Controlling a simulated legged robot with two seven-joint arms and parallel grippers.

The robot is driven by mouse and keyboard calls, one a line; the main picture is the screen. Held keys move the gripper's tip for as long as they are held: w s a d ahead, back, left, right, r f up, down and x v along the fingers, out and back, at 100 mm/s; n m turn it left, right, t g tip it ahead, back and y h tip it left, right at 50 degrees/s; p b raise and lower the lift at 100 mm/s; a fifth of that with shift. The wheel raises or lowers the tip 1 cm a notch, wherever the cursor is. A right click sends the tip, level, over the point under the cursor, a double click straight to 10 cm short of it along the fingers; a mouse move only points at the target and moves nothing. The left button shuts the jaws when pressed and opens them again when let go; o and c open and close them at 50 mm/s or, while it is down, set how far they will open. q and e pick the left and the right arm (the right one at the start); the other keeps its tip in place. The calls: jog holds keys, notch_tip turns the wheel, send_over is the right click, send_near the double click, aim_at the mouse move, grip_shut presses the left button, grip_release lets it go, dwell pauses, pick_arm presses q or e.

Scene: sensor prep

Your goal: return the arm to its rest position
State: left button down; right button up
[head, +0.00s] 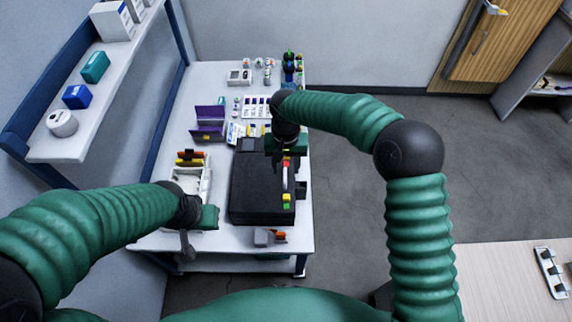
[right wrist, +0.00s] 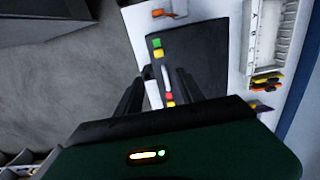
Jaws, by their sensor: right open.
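My right arm comes in from the right and bends over the workbench (head: 222,80). Its gripper (head: 286,158) hangs above the far end of the black case (head: 255,200). In the right wrist view the two dark fingers of this gripper (right wrist: 158,90) stand apart, and nothing is clearly held between them. The black case (right wrist: 205,55) lies beyond them, with a pale handle and small coloured pieces on it. My left gripper (head: 204,217) is low at the bench's left front, beside the white tray (head: 205,185); its fingers are too hidden to read.
A purple box (head: 208,122), a white rack (head: 257,107) and small bottles stand at the back of the bench. A shelf (head: 75,135) with boxes is on the left. A grey-and-orange item (head: 265,238) lies near the front edge. Open floor (head: 335,215) lies right of the bench.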

jog(key=s+d+r+t, duration=0.1)
jog(key=s+d+r, duration=0.1)
jog(key=s+d, duration=0.7)
jog(key=s+d+r+t, duration=0.1)
jog(key=s+d+r, duration=0.1)
jog(key=s+d, duration=0.8)
jog(key=shift+s+d+t, duration=0.25)
jog(key=shift+s+t, duration=0.05)
jog(key=shift+r, duration=0.1)
